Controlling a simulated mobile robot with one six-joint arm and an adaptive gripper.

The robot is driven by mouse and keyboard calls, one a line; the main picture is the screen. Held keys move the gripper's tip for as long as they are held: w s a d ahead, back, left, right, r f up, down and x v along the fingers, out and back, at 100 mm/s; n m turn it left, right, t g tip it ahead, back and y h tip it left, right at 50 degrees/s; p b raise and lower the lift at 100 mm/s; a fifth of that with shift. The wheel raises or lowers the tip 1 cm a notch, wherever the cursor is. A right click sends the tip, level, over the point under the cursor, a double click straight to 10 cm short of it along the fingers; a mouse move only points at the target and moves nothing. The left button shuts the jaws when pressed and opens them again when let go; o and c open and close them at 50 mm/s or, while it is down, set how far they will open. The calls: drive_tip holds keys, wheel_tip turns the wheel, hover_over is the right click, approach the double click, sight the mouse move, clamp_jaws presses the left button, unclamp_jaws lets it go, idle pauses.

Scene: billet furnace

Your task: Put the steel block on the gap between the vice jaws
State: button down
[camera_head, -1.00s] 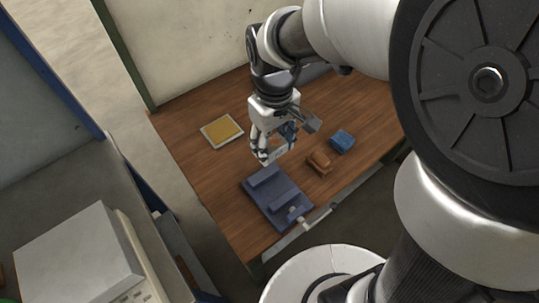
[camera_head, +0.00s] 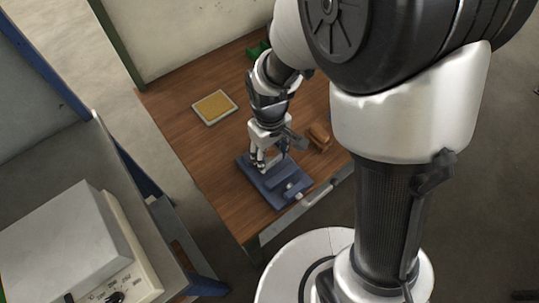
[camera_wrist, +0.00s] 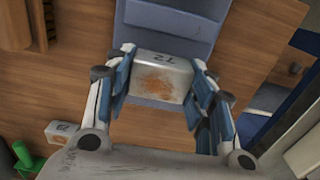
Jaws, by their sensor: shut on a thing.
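The steel block (camera_wrist: 160,75) is a pale grey block marked "72", with rusty orange stains on its face. My gripper (camera_wrist: 162,72) is shut on it, a blue-padded finger on each side. The blue vice (camera_wrist: 165,20) lies behind and below the block in the wrist view. In the head view, my gripper (camera_head: 262,166) is over the far left part of the vice (camera_head: 292,190), pointing down. The block is hardly visible there, and the gripper covers part of the jaws. I cannot tell whether the block touches the vice.
The vice stands near the wooden table's front edge. A brown object (camera_head: 320,136) is to its right, and a yellow-topped tray (camera_head: 214,107) lies further back left. The wrist view shows another pale marked block (camera_wrist: 62,132) and a green object (camera_wrist: 28,158) at lower left.

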sight(270, 160)
drive_tip(key=shift+f+b, duration=0.35)
drive_tip(key=shift+f, duration=1.1)
drive_tip(key=shift+f, duration=0.2)
drive_tip(key=c, duration=0.7)
unclamp_jaws()
wheel_tip(270, 160, up, 11)
drive_tip(key=p, duration=0.3)
drive_tip(key=shift+p, duration=0.35)
drive_tip(key=shift+d+r, duration=0.1)
drive_tip(key=shift+r, duration=0.85)
drive_tip(key=s+d+r+m+t, duration=0.1)
drive_tip(key=s+d+r+m, duration=0.1)
drive_tip(key=s+d+r, duration=0.1)
drive_tip(key=s+d+r+m+t, duration=0.2)
drive_tip(key=s+d+r, duration=0.2)
drive_tip(key=s+r, duration=0.2)
drive_tip(key=s+d+r+m+t, duration=0.1)
drive_tip(key=s+d+r+m, duration=0.1)
drive_tip(key=s+d+r, duration=0.1)
drive_tip(key=shift+s+d+r+m+t, duration=0.2)
drive_tip(key=shift+s+r, duration=0.2)
drive_tip(key=shift+r, duration=0.25)
drive_tip(key=shift+s+d+r+m+t, duration=0.1)
drive_tip(key=shift+s+d+r+m, duration=0.1)
drive_tip(key=shift+s+r, duration=0.3)
